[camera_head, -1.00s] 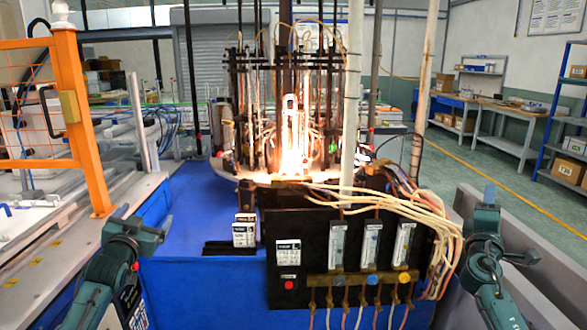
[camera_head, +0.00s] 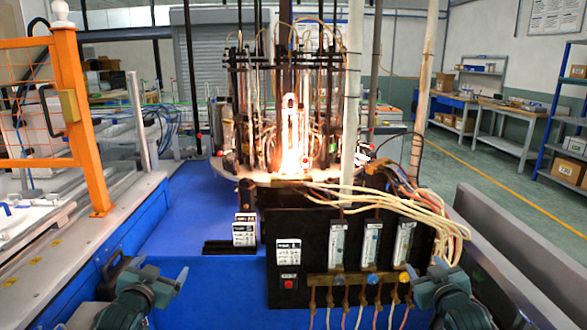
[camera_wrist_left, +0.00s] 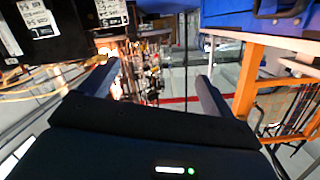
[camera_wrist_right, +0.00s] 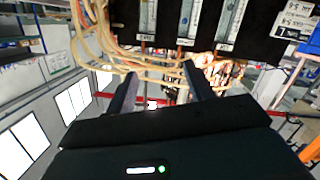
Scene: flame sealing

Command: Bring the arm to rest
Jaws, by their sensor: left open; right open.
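My left gripper (camera_head: 180,277) is at the lower left in the head view, in front of the blue table. In the left wrist view its two fingers (camera_wrist_left: 158,88) stand wide apart with nothing between them. My right gripper (camera_head: 437,266) is at the lower right in the head view, by the right end of the black panel. In the right wrist view its fingers (camera_wrist_right: 162,90) are apart and empty. Both arms are low, on either side of the flame sealing machine (camera_head: 292,130), which glows brightly at its middle.
A black panel (camera_head: 310,262) with flow meters and a red button stands between my arms. Pale hoses (camera_head: 420,203) hang at its right, near my right gripper. An orange fence post (camera_head: 80,120) stands at the left.

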